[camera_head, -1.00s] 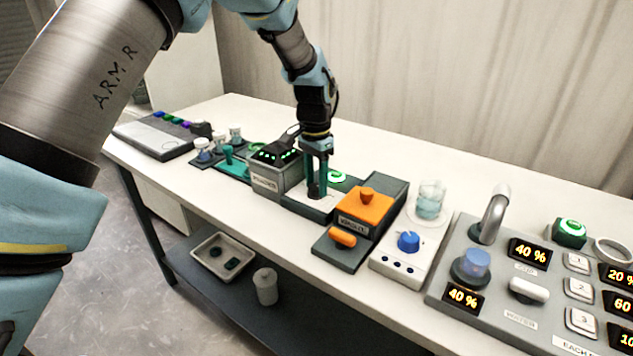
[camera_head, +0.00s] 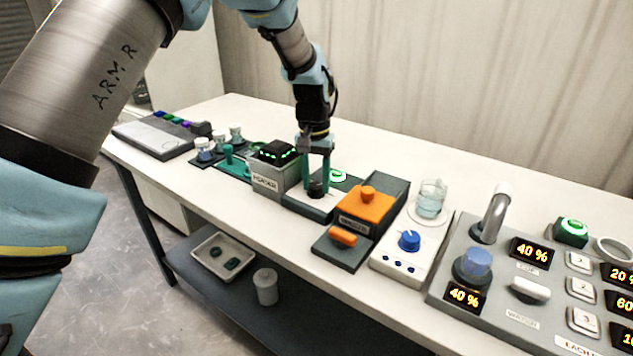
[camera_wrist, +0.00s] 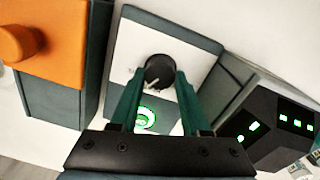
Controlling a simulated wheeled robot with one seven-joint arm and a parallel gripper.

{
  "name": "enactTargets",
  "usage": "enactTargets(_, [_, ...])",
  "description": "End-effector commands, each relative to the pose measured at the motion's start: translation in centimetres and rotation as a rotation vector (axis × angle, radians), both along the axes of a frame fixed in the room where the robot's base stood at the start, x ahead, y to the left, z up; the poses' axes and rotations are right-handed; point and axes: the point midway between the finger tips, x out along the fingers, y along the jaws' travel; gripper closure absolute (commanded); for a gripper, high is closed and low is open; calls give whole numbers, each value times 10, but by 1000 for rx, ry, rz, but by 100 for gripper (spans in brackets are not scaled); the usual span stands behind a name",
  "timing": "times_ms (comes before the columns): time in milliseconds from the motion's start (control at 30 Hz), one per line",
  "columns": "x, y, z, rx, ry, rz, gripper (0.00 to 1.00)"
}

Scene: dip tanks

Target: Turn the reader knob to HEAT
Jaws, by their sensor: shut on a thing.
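The reader knob (camera_wrist: 159,73) is a dark round knob with a light pointer line, on a white panel (camera_wrist: 190,45) with dark edges. My gripper (camera_wrist: 158,88) has its two teal fingers closed on the knob, one on each side. In the head view my gripper (camera_head: 318,188) points straight down onto the knob, which shows as a dark shape (camera_head: 317,188) between the fingertips. A green-lit round light (camera_wrist: 146,116) sits on the panel beside the knob. No HEAT mark can be read in either view.
The grey reader box (camera_head: 272,176) with green lights stands close on the left. An orange-topped unit (camera_head: 364,213) stands close on the right. A knob panel (camera_head: 408,255), a glass beaker (camera_head: 431,198) and a washer console (camera_head: 510,290) lie farther right.

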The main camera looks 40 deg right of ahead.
Motion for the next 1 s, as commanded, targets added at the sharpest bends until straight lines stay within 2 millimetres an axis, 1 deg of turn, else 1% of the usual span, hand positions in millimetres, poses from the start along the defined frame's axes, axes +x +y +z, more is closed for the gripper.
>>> enactTargets(200, [0, 0, 1, -1, -1, 196, 100])
enactTargets(500, [1, 1, 1, -2, -1, 399, 100])
enactTargets(700, [1, 1, 1, -3, -1, 479, 100])
enactTargets(1000, [2, 1, 1, -3, -1, 519, 100])
